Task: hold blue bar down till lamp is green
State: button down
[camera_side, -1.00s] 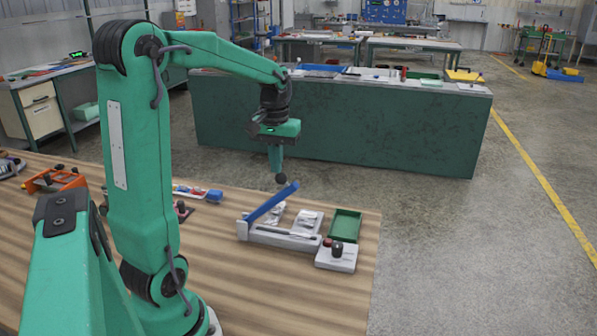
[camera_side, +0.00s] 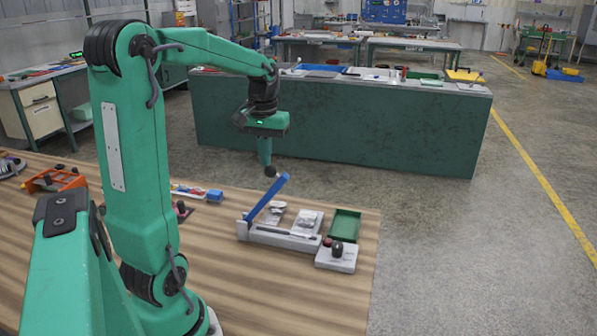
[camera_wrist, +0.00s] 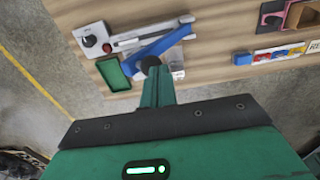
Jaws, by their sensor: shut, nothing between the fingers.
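The blue bar (camera_side: 266,199) is hinged at its left end on a pale grey base (camera_side: 285,237) and stands tilted up, its free end raised. My gripper (camera_side: 270,171) is shut and empty, its dark tip close beside the bar's raised end. I cannot tell whether they touch. In the wrist view the tip (camera_wrist: 150,63) overlaps the blue bar (camera_wrist: 160,46). A small red dome (camera_side: 327,242), seemingly the lamp, sits on a grey box right of the base, beside a black knob (camera_side: 337,249). I see no green light on it.
A green tray (camera_side: 345,225) lies behind the grey box. Plastic-wrapped pieces (camera_side: 307,218) lie by the base. A blue block (camera_side: 215,196) and an orange holder (camera_side: 55,181) are further left. The front of the wooden table is clear.

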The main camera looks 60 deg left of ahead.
notch_tip(320, 180, up, 7)
dwell(0.8)
jog(key=shift+d, duration=0.15)
jog(key=s+d+f+m+t, duration=0.2)
jog(key=s+d+f+m, duration=0.1)
jog(key=d, duration=0.7)
jog(key=s+d+f+m+t, duration=0.3)
jog(key=d+m, duration=0.3)
jog(key=d, duration=0.5)
jog(key=shift+s+d+t, duration=0.25)
jog(key=shift+s+t, duration=0.05)
jog(key=shift+s, duration=0.4)
